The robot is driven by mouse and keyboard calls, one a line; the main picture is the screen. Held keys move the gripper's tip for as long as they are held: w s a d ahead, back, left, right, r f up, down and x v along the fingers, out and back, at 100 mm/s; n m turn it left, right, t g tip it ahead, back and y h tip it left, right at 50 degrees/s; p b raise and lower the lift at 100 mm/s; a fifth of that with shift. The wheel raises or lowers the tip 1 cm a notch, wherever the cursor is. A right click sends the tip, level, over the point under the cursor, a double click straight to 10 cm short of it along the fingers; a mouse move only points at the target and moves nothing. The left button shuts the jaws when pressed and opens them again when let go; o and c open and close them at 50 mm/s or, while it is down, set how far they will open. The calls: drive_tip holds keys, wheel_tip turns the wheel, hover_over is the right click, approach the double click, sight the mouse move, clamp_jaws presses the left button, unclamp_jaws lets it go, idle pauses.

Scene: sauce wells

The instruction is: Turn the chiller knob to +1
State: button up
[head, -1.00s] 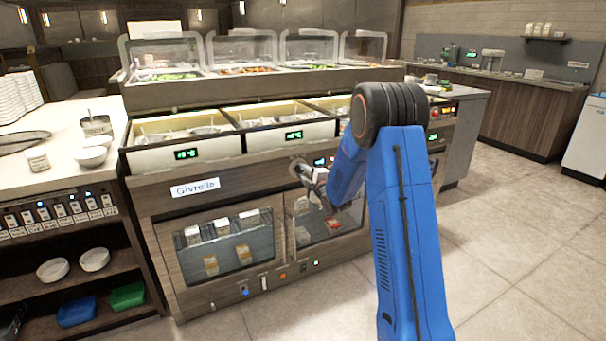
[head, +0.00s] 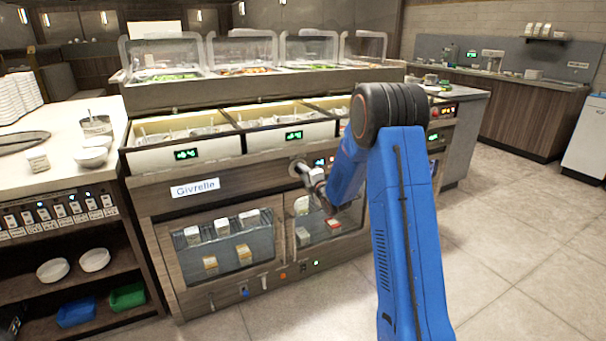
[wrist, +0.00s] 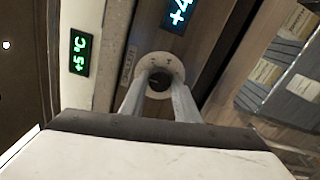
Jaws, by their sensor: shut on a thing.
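The chiller knob (wrist: 158,80) is a small dark round knob on a pale round dial plate (wrist: 176,66) in the wrist view. My gripper (wrist: 160,88) has its two pale fingers on either side of the knob, shut on it. In the head view my gripper (head: 304,172) meets the chiller front just right of the "Givrelle" label (head: 195,188). The knob is hidden there behind my gripper. Small marks show on the dial plate, but I cannot read them or tell which one the knob points to.
A green +5°C display (wrist: 80,52) and a partly cut-off blue-green display (wrist: 180,12) are near the dial in the wrist view. Glass doors (head: 228,248) sit below the panel. Open floor (head: 510,230) lies to the right.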

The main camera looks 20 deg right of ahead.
drive_tip(key=shift+f, duration=0.1)
drive_tip(key=o, duration=1)
drive_tip(key=shift+o, duration=0.2)
drive_tip(key=shift+s, duration=0.1)
drive_tip(key=s+d, duration=0.1)
drive_tip(key=s, duration=1.6)
drive_tip(key=shift+d, duration=0.35)
drive_tip(key=shift+s, duration=0.1)
